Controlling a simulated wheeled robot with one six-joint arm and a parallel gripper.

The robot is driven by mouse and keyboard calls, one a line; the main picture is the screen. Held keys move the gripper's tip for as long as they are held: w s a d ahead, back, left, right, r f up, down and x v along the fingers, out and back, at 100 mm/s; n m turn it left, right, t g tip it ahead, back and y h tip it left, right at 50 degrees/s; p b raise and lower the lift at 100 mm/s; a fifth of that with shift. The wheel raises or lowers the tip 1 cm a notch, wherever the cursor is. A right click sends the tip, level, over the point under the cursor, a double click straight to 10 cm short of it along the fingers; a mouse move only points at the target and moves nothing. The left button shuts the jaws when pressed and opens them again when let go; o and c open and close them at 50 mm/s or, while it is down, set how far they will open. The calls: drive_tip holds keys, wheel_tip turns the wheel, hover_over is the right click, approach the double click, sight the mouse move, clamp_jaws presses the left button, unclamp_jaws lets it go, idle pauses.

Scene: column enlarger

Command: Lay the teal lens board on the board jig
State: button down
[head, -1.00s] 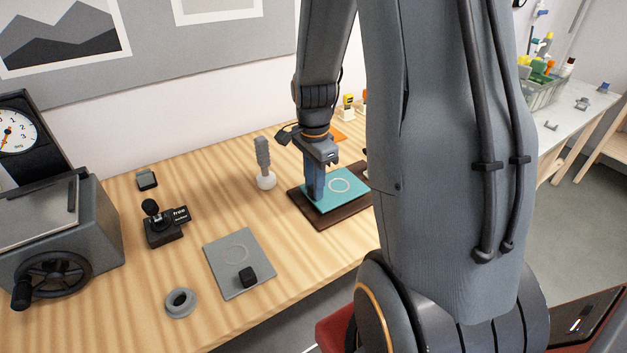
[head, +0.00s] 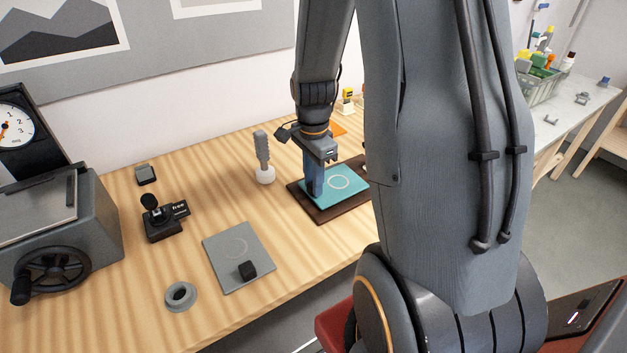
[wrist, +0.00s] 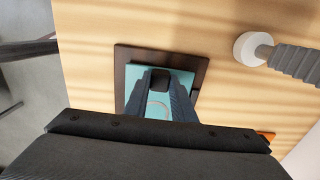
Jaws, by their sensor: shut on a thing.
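The teal lens board (head: 350,178) is a flat teal square with a pale ring on top and a black knob (wrist: 159,79). My gripper (head: 315,192) is shut on that knob, its fingers (wrist: 160,86) on either side in the wrist view. The board lies over the dark brown board jig (head: 325,217), with the jig's rim (wrist: 203,66) showing around it. It looks flat and close to the jig; I cannot tell whether it touches. My gripper hides part of the board, and my arm covers the jig's right side in the head view.
A grey board (head: 222,262) with a black knob lies to the left, with a grey ring (head: 180,296) near it. A grey brush-like tool on a white base (head: 264,174) stands close left of the jig. A black device (head: 162,222) and a crank-wheel box (head: 90,225) are farther left.

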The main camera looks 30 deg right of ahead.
drive_tip(key=shift+f, duration=0.4)
idle(0.8)
drive_tip(key=c, duration=1.4)
unclamp_jaws()
drive_tip(key=shift+r, duration=0.15)
drive_tip(key=shift+r+p, duration=3)
drive_tip(key=shift+r, duration=0.9)
wheel_tip(320, 180, up, 8)
drive_tip(key=b, duration=0.2)
drive_tip(key=shift+b, duration=0.35)
drive_tip(key=shift+f, duration=0.15)
